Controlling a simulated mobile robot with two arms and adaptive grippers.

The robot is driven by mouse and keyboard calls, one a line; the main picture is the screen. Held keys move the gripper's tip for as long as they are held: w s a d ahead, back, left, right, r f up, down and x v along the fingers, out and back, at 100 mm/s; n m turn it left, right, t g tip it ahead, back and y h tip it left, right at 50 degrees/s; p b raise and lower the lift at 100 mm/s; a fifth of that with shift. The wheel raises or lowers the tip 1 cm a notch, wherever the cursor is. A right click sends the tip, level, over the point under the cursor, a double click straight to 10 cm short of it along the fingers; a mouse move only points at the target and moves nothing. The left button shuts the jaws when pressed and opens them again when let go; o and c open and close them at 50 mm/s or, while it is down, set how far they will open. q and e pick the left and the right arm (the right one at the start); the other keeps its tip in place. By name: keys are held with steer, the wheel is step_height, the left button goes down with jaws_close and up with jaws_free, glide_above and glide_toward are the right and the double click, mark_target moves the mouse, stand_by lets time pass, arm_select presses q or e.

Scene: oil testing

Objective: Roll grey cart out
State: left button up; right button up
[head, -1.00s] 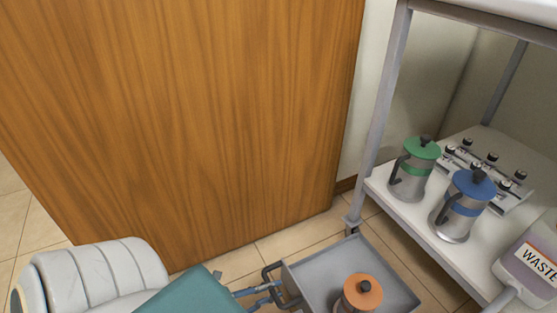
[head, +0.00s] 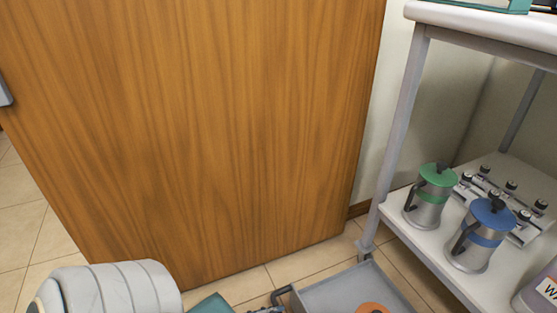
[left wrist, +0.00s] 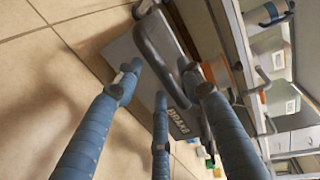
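The grey cart (head: 350,285) stands on the floor at the bottom edge of the head view, beside the white shelf. Its dark handle (head: 281,297) is on its left side, and part of an orange-lidded pot (head: 372,308) shows on it. In the left wrist view the handle (left wrist: 158,42) and the cart's "BRAKE" label (left wrist: 178,105) are close ahead. My left gripper (left wrist: 165,78) has blue fingers spread apart near the handle; firm contact is not clear. In the head view its tips are mostly cut off. My right gripper is not in view.
A wooden panel (head: 200,130) stands behind the cart. The white shelf (head: 404,234) at right holds a green-lidded pot (head: 430,198), a blue-lidded pot (head: 478,237) and a valve rack (head: 526,234). Tiled floor (head: 25,235) is clear at left.

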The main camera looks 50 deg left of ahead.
arm_select(q)
steer(key=v, duration=1)
steer(key=shift+w+f, duration=0.1)
steer(key=shift+w, duration=0.05)
